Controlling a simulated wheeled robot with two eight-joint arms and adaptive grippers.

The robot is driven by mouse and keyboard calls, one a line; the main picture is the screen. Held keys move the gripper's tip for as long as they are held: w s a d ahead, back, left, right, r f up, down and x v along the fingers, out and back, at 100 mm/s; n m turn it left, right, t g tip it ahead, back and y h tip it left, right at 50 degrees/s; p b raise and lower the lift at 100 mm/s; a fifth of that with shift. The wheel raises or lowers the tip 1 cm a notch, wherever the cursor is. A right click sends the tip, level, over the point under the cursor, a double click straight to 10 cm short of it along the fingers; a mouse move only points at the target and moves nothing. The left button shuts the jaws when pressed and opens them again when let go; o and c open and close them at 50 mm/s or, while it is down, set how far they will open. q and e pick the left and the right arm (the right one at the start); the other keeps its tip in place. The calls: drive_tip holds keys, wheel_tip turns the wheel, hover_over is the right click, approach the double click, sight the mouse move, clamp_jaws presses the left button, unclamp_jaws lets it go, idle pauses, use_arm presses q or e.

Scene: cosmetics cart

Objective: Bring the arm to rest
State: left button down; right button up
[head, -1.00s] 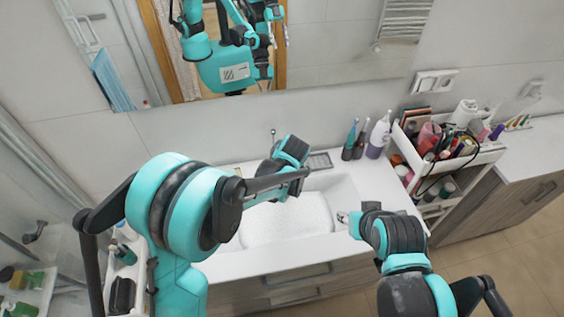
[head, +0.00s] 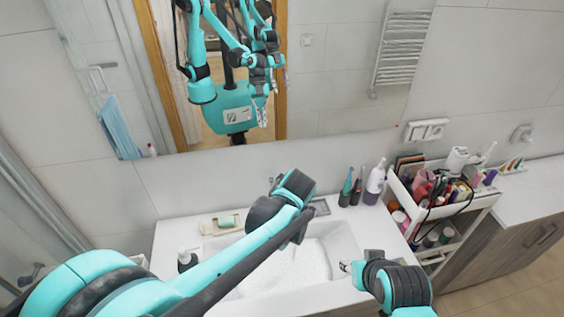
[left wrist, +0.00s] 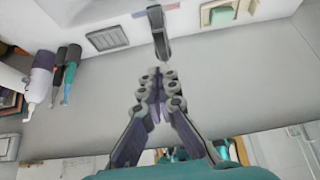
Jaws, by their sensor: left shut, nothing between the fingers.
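My left arm reaches in from the left over the sink (head: 346,240) in the head view. Its wrist is above the back of the sink, and its fingers are hidden there. In the left wrist view, my left gripper (left wrist: 158,84) is shut and empty, with the faucet (left wrist: 158,36) just beyond its tips. My right gripper (head: 345,266) is at the sink's right front edge in the head view. Only a small part of its fingers shows beside the dark wrist, so I cannot tell if it is open.
A soap dish (head: 218,225) and a dark soap bottle (head: 185,260) stand left of the sink. Toothbrushes (head: 351,187) and a white-purple bottle (head: 374,184) stand at the back right. A full cosmetics cart (head: 447,212) is beside the counter. The mirror is behind.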

use_arm(q)
drive_tip(key=s+a+f+m+b, duration=0.1)
drive_tip(key=s+a+f+b, duration=0.7)
drive_tip(key=s+a+b, duration=0.1)
drive_tip(key=s+a+f+m+h+b, duration=0.1)
drive_tip(key=s+a+f+b, duration=0.8)
drive_tip(key=s, duration=0.3)
drive_tip(key=shift+s+a+t+b, duration=0.15)
drive_tip(key=shift+s+t+b, duration=0.2)
drive_tip(key=shift+b, duration=0.55)
